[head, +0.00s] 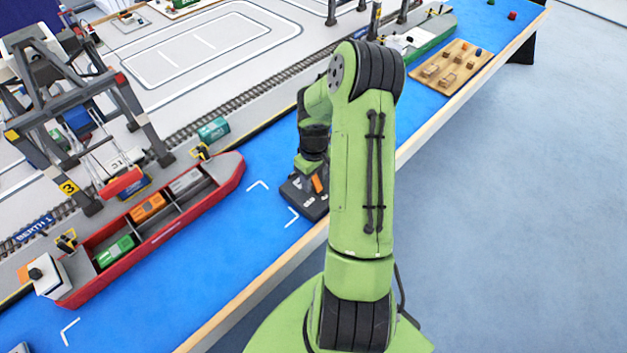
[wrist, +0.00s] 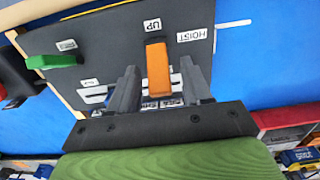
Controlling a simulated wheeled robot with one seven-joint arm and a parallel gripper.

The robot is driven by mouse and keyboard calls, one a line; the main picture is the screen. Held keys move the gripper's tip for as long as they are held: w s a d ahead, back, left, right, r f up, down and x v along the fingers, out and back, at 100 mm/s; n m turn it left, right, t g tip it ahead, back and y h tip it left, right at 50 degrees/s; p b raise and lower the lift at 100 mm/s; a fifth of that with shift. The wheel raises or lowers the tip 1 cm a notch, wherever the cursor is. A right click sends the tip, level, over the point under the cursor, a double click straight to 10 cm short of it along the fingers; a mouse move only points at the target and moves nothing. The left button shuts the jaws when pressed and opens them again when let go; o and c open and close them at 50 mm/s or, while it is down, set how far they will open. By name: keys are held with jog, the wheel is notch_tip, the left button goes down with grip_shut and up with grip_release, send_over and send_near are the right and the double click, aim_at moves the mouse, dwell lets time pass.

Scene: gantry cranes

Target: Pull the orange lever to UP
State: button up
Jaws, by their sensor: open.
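The orange lever (wrist: 158,68) stands on a dark control panel (wrist: 110,32), below the label UP (wrist: 153,25) in the wrist view. My gripper (wrist: 160,70) is open, with one finger on each side of the orange lever. A gap shows between the lever and each finger. In the head view a bit of the orange lever (head: 317,184) shows on the dark control box (head: 292,196), partly hidden by my arm. A HOIST label (wrist: 192,34) lies right of the lever in the wrist view.
A green lever (wrist: 55,61) stands on the left of the same panel. A red ship (head: 190,204) with containers lies left of the box, below a grey crane (head: 128,100). A wooden board (head: 470,75) with blocks lies farther along the blue table.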

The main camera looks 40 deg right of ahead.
jog(key=shift+f, duration=0.4)
jog(key=shift+c, duration=0.2)
grip_shut()
